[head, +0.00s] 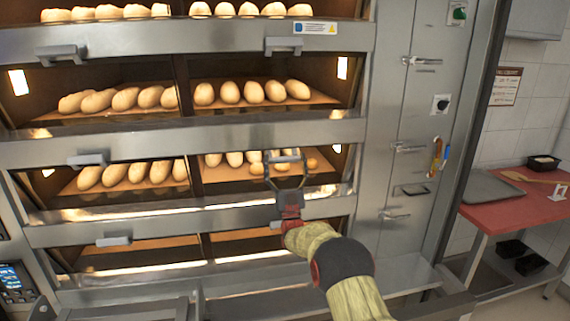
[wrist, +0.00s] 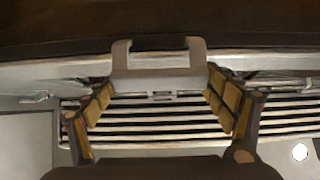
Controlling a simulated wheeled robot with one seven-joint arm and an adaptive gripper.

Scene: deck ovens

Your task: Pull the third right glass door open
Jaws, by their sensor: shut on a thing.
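The deck oven has rows of paired glass doors with grey bar handles. In the head view, my gripper (head: 285,168) is at the handle (head: 285,157) of the third right glass door, counted from the top. This handle shows in front of the loaves, slightly below the steel bar over that deck. I cannot tell clearly how far the door is tilted. In the wrist view, the wide handle (wrist: 158,72) sits between my two padded fingers (wrist: 160,100), one at each end, and they are shut on it. The glass itself is hard to make out.
The left door handle of the same deck (head: 87,160) is apart from my gripper. A steel control panel (head: 415,150) with latches and knobs stands right of the doors. A red table (head: 510,210) with a grey tray (head: 488,187) stands at the far right.

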